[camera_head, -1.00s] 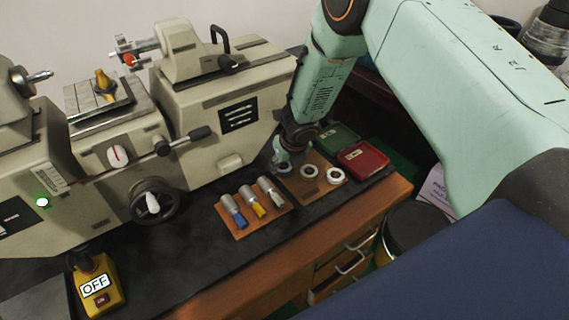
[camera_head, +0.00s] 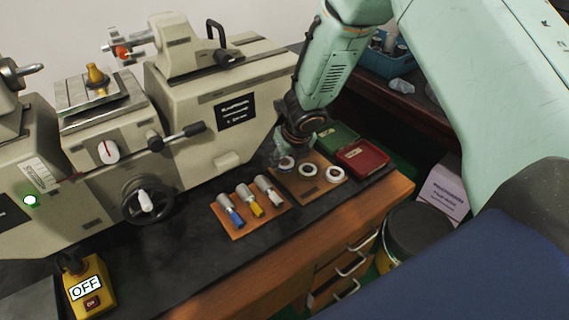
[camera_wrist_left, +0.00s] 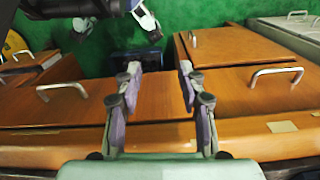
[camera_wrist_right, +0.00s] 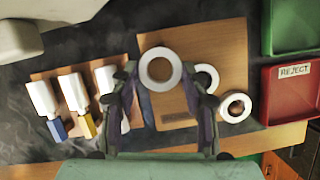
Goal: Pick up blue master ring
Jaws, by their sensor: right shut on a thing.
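Three pale rings belong to the wooden ring board (camera_head: 322,186). The leftmost, the blue master ring (camera_head: 286,163), is at my right gripper (camera_head: 285,152). In the right wrist view this ring (camera_wrist_right: 160,68) sits between the fingertips of my right gripper (camera_wrist_right: 160,80), which is shut on it. It looks larger than the other two, so it appears raised above the board. My left gripper (camera_wrist_left: 158,80) is open and empty in the left wrist view, in front of wooden drawers.
A board (camera_head: 246,222) with several blue, yellow and white-ended gauges lies left of the ring board. A red REJECT tray (camera_head: 364,158) and a green tray (camera_head: 336,138) stand behind it. The beige machine (camera_head: 215,110) stands close on the left. Dark bench top (camera_head: 190,262) in front is clear.

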